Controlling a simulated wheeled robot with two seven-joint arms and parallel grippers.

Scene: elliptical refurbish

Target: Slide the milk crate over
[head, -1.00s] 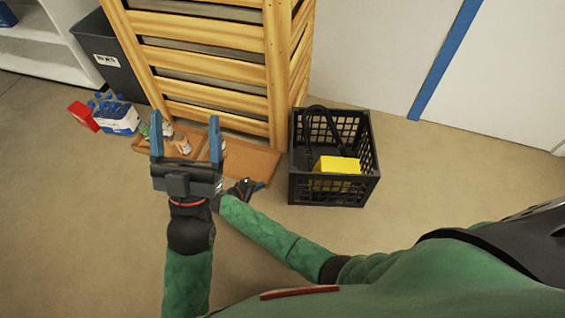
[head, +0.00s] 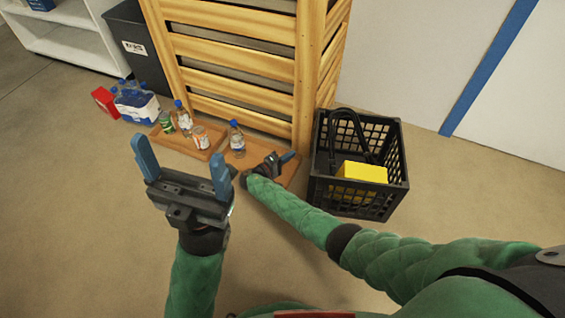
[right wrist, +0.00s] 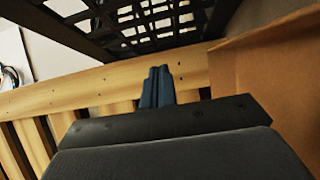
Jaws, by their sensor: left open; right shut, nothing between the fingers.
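The black milk crate (head: 352,196) stands on the floor right of the wooden slatted stand in the head view. It holds a yellow box (head: 362,172) and a dark looped item. Its lattice side also shows at the top of the right wrist view (right wrist: 160,22). My right gripper (head: 289,157) is shut and empty, low at the wooden board just left of the crate. Its closed blue fingers (right wrist: 158,85) show in the right wrist view; I cannot tell whether they touch anything. My left gripper (head: 181,165) is open and empty, raised in front of the boards, well left of the crate.
The slatted wooden stand (head: 240,62) rises behind. Bottles and cans stand on the low wooden boards (head: 285,178). A blue-and-white bottle pack (head: 137,108), a red box (head: 104,102) and a dark bin (head: 140,50) are at left. Floor right of the crate is clear.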

